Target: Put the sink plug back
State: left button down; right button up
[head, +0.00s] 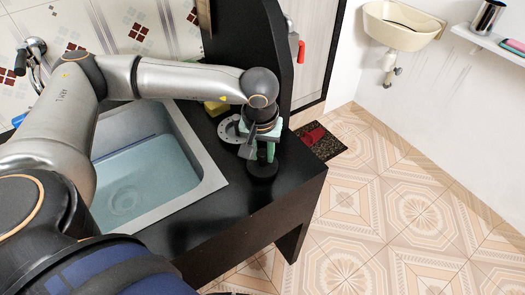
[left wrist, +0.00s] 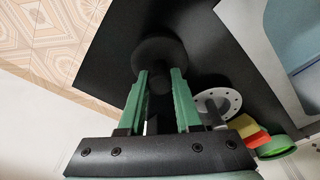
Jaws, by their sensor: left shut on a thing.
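The sink plug is a round black disc with a knob; it shows in the head view (head: 262,172) below my left gripper (head: 264,155), near the counter's right end. In the left wrist view the plug (left wrist: 158,52) lies at the tips of my left gripper (left wrist: 160,80). The green fingers are shut on its knob. I cannot tell whether the plug touches the counter. The sink (head: 206,166) is to the left in the head view, with water in it and a round drain (head: 123,200) at the bottom. My right gripper is not in view.
A metal disc with holes (head: 229,130) and a yellow sponge (head: 216,108) lie on the black counter (head: 205,228) behind the gripper. A faucet (head: 33,55) stands at the back left. The counter's front part is clear. Its right edge is close to the gripper.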

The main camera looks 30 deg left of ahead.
aim_at(261, 170)
pick_arm(q)
jog(key=shift+f, duration=0.25)
jog(key=c, duration=0.6)
grip_release()
jog(key=shift+r, duration=0.1)
jog(key=shift+r, duration=0.55)
notch_tip(261, 170, up, 11)
jog(key=s, duration=0.1)
jog(key=shift+s+d+r, duration=0.15)
jog(key=shift+s+d, duration=0.2)
jog(key=shift+d, duration=0.05)
